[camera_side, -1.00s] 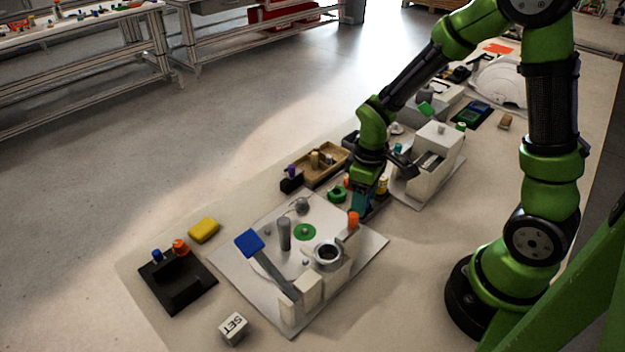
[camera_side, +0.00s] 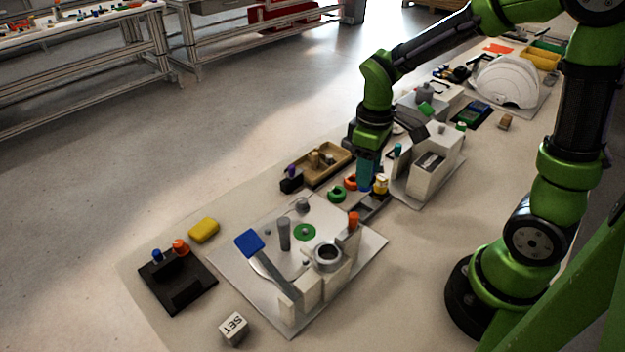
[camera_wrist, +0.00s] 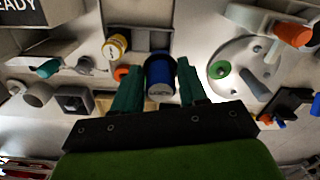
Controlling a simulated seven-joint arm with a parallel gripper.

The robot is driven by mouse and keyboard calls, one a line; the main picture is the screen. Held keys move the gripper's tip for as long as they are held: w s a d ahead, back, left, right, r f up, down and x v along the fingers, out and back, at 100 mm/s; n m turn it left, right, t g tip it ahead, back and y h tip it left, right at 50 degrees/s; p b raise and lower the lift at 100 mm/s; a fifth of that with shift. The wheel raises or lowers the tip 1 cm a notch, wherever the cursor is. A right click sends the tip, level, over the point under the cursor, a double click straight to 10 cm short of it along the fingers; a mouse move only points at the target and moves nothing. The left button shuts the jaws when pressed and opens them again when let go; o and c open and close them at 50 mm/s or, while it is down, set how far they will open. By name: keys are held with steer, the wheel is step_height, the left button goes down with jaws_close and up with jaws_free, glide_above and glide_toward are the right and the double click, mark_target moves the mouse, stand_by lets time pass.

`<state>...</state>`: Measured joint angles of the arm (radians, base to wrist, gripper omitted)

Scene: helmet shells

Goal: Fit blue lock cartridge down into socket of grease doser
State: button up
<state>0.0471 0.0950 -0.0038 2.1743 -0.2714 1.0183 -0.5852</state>
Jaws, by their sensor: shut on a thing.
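My gripper (camera_side: 366,180) is shut on the blue lock cartridge (camera_wrist: 160,78), which stands upright between the two green fingers in the wrist view. In the side view only a little blue shows at the fingertips, just above the dark tray (camera_side: 372,207). A station with a grey ring-shaped socket (camera_side: 327,254) on a pale base plate (camera_side: 232,262) stands in front and to the left of the gripper; it seems to be the grease doser. Its socket looks open at the top. A lever with a blue pad (camera_side: 249,243) leans up beside it.
A yellow-capped jar (camera_side: 381,185) stands right beside the gripper, with green (camera_side: 337,194) and orange (camera_side: 351,182) rings at its left. A tall white box station (camera_side: 432,165) is close on the right. An orange knob (camera_side: 353,219) and grey post (camera_side: 284,233) rise near the socket.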

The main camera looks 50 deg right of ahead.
steer(key=s+a+r+n, duration=0.3)
steer(key=a+n, duration=0.4)
steer(key=a, duration=0.2)
steer(key=s+a+r+n, duration=0.35)
steer(key=a+n, duration=0.25)
steer(key=a, duration=0.3)
steer(key=f, duration=0.7)
steer(key=shift+w+a+f, duration=0.1)
steer(key=shift+w+a, duration=0.05)
steer(key=shift+w, duration=0.2)
steer(key=o, duration=1.1)
steer(key=shift+f, duration=0.15)
steer(key=shift+c, duration=0.2)
